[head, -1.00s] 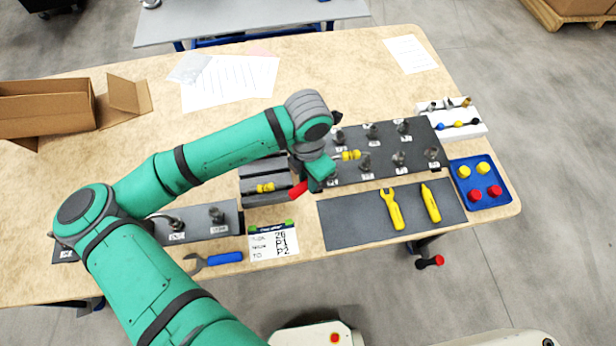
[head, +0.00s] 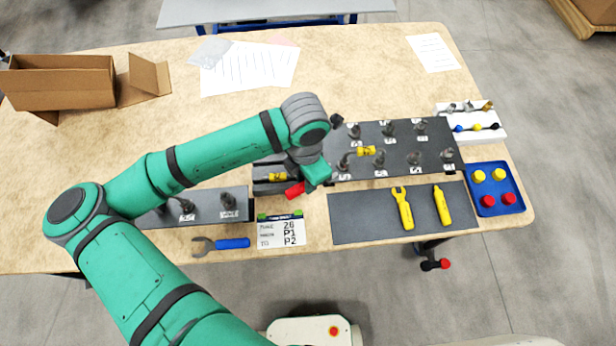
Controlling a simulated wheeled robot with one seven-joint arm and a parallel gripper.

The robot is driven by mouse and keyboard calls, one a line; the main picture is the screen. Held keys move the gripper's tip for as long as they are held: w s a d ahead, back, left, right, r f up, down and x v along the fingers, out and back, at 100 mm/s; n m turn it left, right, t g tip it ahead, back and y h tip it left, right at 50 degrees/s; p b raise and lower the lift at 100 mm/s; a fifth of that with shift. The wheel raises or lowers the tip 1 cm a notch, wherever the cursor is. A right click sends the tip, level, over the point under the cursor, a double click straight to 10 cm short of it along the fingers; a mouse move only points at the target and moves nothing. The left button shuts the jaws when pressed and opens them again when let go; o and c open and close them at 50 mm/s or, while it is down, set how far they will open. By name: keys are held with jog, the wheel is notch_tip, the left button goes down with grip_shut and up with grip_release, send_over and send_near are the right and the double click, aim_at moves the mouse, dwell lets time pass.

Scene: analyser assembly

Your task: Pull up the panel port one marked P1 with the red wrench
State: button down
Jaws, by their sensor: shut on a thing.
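My gripper (head: 318,178) is shut on the red wrench (head: 295,191), whose red handle sticks out to its left. The wrench's head is hidden behind the gripper. The gripper is at the left edge of the dark port panel (head: 400,168), close to its near left port. The panel carries several grey ports with small white labels, too small to read, so I cannot tell which is P1. I cannot tell whether the wrench touches a port. A yellow fitting (head: 367,151) shows just right of the gripper.
A grey block with a yellow fitting (head: 278,176) sits left of the gripper. A dark mat (head: 360,228) holds yellow tools. A blue wrench (head: 232,243) and a label card (head: 281,232) lie nearer. A blue tray (head: 487,208) with red and yellow caps stands at right.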

jog(key=s+r, duration=0.3)
jog(key=r, duration=0.6)
dwell(0.6)
jog(key=shift+d, duration=0.1)
